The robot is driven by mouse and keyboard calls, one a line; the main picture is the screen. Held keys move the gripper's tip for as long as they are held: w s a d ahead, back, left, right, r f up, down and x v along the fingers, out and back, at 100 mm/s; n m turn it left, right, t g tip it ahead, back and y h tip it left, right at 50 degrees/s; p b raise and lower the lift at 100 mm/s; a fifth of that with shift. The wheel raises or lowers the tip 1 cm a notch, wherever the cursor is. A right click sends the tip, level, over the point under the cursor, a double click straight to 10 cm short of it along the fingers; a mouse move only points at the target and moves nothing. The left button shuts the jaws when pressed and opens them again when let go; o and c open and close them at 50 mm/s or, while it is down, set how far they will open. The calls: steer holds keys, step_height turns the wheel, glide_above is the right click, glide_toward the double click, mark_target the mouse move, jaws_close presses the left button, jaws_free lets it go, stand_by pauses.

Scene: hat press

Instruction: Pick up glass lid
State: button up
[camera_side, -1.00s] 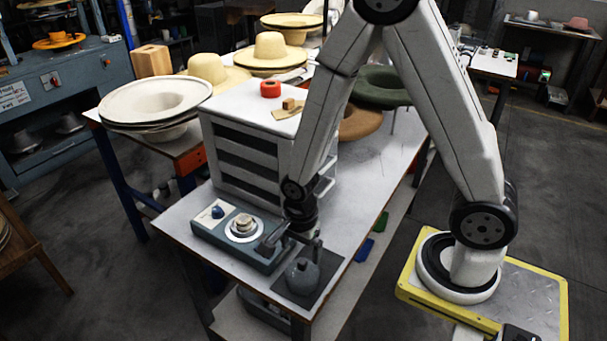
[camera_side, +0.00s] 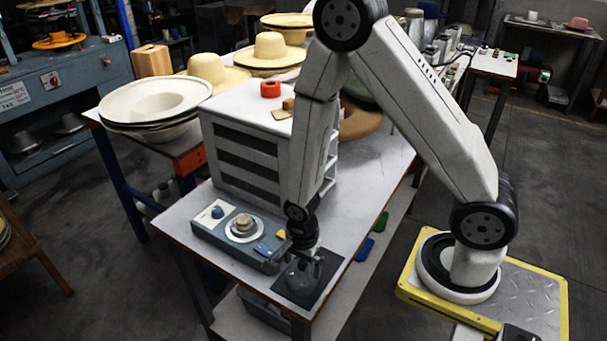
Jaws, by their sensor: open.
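A grey, see-through round vessel (camera_side: 299,282) stands on a dark square mat (camera_side: 322,286) at the near corner of the table. I cannot make out a separate glass lid; a lid on top of the vessel would be hidden behind my gripper. My gripper (camera_side: 304,262) points down over the top of the vessel and is open, with its fingers at the vessel's upper part. I cannot tell whether they touch it.
A blue-grey hot plate unit (camera_side: 205,232) with a white round plate and a small object on it is left of the mat. A grey rack (camera_side: 245,150) stands behind. Table (camera_side: 365,190) is clear at right.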

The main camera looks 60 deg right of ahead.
mark_target(302, 261)
steer(key=c, duration=1.3)
steer(key=shift+c, duration=0.2)
steer(key=shift+r, duration=0.15)
jaws_close()
steer(key=shift+r, duration=4.85)
steer(key=shift+w, duration=0.1)
steer(key=w+d+r, duration=0.1)
steer(key=w, duration=0.8)
steer(key=w+d+r, duration=0.2)
steer(key=w, duration=0.8)
steer(key=shift+w+r, duration=0.3)
